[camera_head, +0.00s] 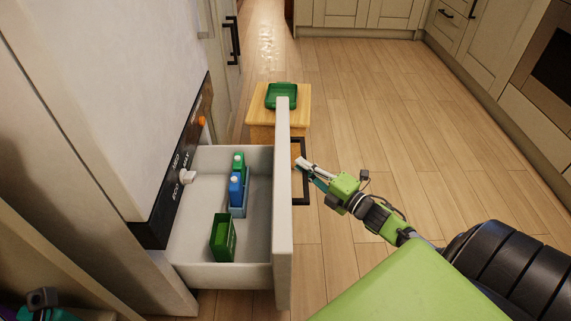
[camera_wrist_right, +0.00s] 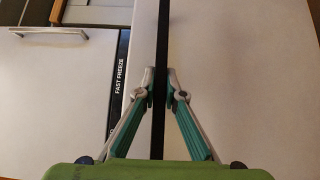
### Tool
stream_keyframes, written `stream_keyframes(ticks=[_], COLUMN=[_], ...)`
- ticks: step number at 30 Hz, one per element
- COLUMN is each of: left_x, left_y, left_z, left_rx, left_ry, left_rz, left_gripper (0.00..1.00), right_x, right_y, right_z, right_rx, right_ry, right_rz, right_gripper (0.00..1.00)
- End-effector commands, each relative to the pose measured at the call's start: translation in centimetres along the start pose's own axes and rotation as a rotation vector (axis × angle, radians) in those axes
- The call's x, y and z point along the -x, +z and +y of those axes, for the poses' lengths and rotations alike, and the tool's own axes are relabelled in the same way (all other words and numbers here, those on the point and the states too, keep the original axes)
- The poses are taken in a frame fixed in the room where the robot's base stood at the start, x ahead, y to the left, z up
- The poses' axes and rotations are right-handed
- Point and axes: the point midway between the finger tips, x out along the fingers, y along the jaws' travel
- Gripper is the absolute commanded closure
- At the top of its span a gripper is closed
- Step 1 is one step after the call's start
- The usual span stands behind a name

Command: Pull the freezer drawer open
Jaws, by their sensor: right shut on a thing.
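The freezer drawer (camera_head: 283,220) is pulled out from the white freezer (camera_head: 105,75), and its inside shows from above. A black bar handle (camera_head: 300,198) is on its outer front face. My right gripper (camera_head: 303,167) is shut on this handle. In the right wrist view, the fingertips (camera_wrist_right: 161,90) close from both sides on the black handle bar (camera_wrist_right: 160,40) in front of the white drawer front. What looks like part of my left gripper (camera_head: 42,298) shows at the bottom left corner. Its fingertips are hidden.
The drawer holds a green box (camera_head: 222,238), a blue item (camera_head: 236,188) and a green-topped item (camera_head: 238,160). A wooden stool (camera_head: 258,95) with a green tray (camera_head: 282,90) stands behind the drawer front. The wooden floor to the right (camera_head: 440,130) is clear.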

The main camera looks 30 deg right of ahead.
Motion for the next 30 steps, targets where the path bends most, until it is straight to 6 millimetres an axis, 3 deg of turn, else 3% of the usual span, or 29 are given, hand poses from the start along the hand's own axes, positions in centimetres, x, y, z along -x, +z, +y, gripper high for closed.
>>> stream_keyframes(ticks=[12, 30], left_x=[-0.8, -0.9], left_y=[-0.2, -0.2], left_z=[0.0, 0.0], left_rx=[0.000, 0.001], left_ry=[0.000, 0.000], left_rz=[-0.001, 0.000], left_gripper=[0.60, 0.60], right_x=[3.7, 4.4], right_y=[3.7, 4.3], right_z=[-0.1, -0.2], right_rx=[0.000, 0.000], right_ry=[-0.004, -0.003], right_rz=[-0.001, 0.000], right_gripper=[1.00, 1.00])
